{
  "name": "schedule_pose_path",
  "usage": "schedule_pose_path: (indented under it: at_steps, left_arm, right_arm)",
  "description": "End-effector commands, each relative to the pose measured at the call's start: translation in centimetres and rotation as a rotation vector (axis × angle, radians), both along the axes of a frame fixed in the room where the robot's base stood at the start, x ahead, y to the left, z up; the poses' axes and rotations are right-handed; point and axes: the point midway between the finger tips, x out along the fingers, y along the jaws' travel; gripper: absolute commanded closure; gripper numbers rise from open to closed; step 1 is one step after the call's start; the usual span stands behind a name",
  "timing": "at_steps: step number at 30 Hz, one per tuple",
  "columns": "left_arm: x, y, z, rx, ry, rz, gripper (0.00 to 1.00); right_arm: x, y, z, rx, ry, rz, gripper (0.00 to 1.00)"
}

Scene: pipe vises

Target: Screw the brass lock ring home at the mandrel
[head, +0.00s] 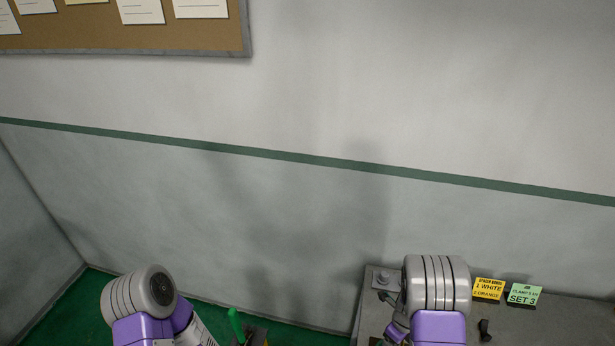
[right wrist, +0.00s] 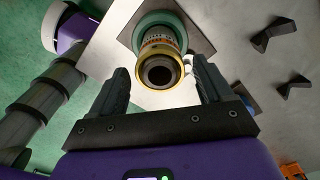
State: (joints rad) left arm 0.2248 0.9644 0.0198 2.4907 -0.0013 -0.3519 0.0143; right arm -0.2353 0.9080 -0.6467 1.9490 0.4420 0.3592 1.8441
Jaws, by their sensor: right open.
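The brass lock ring (right wrist: 181,72) shows in the right wrist view as a gold band around the near end of the mandrel (right wrist: 160,72). The mandrel's dark hollow end faces the camera. Behind the ring are a marked collar and a teal flange (right wrist: 140,32) on a dark square plate. How far the ring is threaded cannot be told. My right gripper (right wrist: 160,88) is open, its two dark fingers on either side of the ring with visible gaps. My left gripper is out of view; only its arm shows in the head view.
In the head view, a grey bench (head: 560,323) stands at lower right, with a yellow card (head: 488,290) and a green card (head: 524,295). Dark wedge blocks (right wrist: 273,35) lie right of the mandrel in the wrist view. An orange object (right wrist: 294,171) is at lower right.

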Motion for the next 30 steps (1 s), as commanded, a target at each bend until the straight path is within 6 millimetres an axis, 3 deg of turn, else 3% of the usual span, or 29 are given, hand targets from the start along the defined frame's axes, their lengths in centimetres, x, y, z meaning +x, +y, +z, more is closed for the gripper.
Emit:
schedule_pose_path:
  at_steps: [10, 24, 30]
  left_arm:
    - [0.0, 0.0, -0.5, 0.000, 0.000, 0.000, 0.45]
    - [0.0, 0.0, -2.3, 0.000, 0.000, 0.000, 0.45]
    - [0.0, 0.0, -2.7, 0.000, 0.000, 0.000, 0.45]
  right_arm:
    - [0.0, 0.0, -0.1, 0.001, -0.001, 0.301, 0.21]
    - [0.0, 0.0, -0.2, 0.000, -0.003, 1.173, 0.21]
    - [-0.1, 0.0, -0.1, 0.001, -0.001, 1.395, 0.21]
